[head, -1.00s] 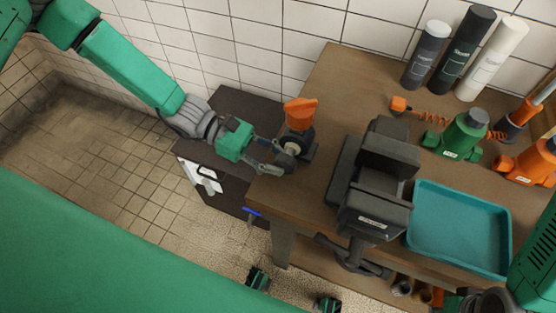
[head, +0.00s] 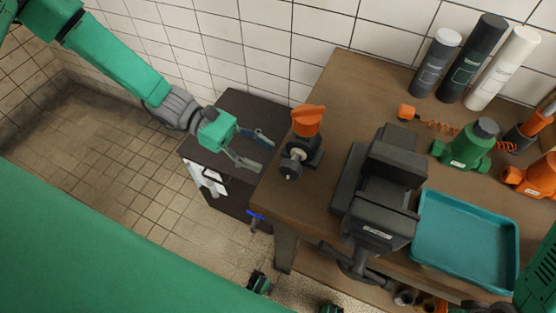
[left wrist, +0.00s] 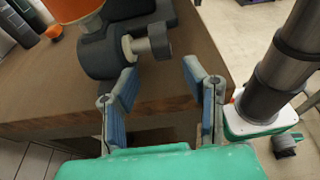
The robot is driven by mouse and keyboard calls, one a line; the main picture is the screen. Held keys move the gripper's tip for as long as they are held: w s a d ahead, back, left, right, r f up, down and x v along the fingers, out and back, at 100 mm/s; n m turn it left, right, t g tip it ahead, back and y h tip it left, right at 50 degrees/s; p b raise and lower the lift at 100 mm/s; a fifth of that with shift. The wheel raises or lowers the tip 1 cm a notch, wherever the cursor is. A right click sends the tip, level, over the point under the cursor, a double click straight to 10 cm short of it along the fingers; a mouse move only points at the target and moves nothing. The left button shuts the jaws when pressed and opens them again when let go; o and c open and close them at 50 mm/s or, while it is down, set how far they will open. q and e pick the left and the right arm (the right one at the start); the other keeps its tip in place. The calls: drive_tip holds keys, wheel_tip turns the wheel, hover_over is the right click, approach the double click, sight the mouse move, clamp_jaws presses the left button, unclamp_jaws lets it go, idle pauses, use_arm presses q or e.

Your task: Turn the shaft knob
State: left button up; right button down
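The shaft knob (head: 291,170) is a small dark cylinder on the end of a short pale shaft. The shaft comes out of a dark pump body with an orange top (head: 308,120) at the left end of the workbench. The knob also shows at the top of the left wrist view (left wrist: 160,41), beyond the fingertips. My left gripper (head: 264,153) is open and empty, to the left of the knob and apart from it. Its two fingers (left wrist: 160,72) are spread in the left wrist view. My right gripper is not visible; only part of my right arm shows at the right edge.
A dark vise (head: 378,195) stands right of the pump on the wooden bench, with a teal tray (head: 465,240) beyond it. Several bottles (head: 470,60) stand at the back. A dark cabinet (head: 225,160) adjoins the bench's left end. A blue handle (head: 256,214) sits below the edge.

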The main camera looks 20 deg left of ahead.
use_arm(q)
drive_tip(key=v, duration=0.6)
drive_tip(key=shift+a, duration=0.35)
